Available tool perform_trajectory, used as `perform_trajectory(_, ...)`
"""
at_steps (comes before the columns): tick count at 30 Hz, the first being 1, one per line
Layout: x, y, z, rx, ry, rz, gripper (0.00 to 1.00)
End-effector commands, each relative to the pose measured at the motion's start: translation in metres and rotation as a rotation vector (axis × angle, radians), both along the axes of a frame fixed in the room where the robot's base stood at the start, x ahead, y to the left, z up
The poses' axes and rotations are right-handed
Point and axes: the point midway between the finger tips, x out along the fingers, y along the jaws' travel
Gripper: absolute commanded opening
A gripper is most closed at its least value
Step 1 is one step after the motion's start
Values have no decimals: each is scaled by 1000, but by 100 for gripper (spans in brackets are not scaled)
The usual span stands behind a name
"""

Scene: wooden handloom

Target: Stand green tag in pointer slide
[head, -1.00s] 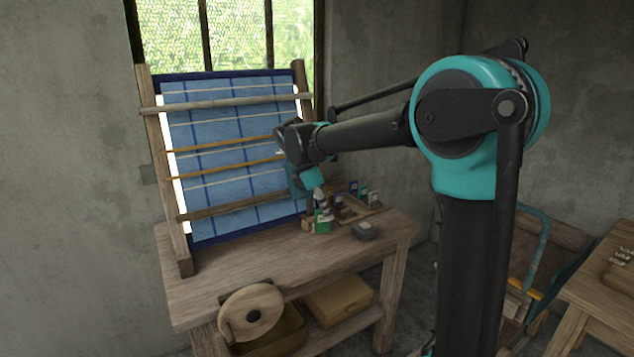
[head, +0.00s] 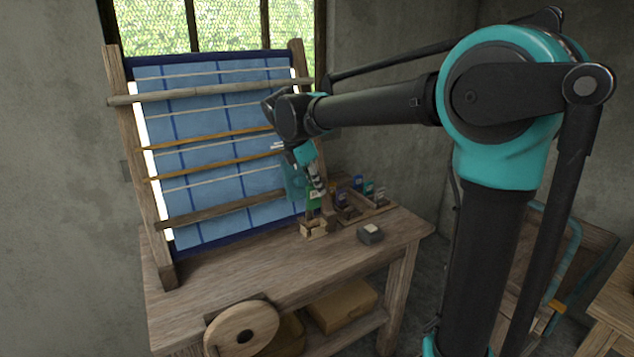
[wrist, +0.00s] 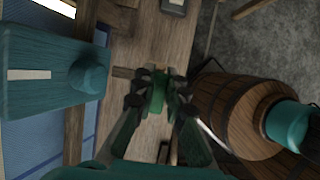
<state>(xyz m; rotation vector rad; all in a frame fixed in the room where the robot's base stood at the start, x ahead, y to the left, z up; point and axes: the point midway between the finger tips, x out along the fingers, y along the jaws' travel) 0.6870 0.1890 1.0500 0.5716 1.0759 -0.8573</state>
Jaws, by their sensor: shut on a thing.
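My gripper (head: 317,190) is shut on the green tag (head: 313,202) and holds it upright above the bench, in front of the loom's lower right. In the wrist view, the green tag (wrist: 157,96) sits between the fingertips of my gripper (wrist: 160,102). A small wooden holder (head: 314,230), which looks like the pointer slide, stands on the bench just below the tag. The tag's lower edge appears close above the holder; I cannot tell whether they touch. The holder is mostly hidden behind the fingers and tag in the wrist view.
A wooden tray (head: 378,211) with several coloured tags stands right of the holder. A grey block (head: 370,235) lies nearer the bench's right edge. The loom frame (head: 148,190) with blue cloth rises behind. The bench top (head: 240,262) is clear at front left.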

Motion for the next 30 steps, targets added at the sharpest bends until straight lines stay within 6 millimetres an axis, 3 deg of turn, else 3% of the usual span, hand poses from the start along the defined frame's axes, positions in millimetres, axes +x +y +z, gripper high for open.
perform_trajectory(30, 0, 0, -63, 0, 0, -1, 0)
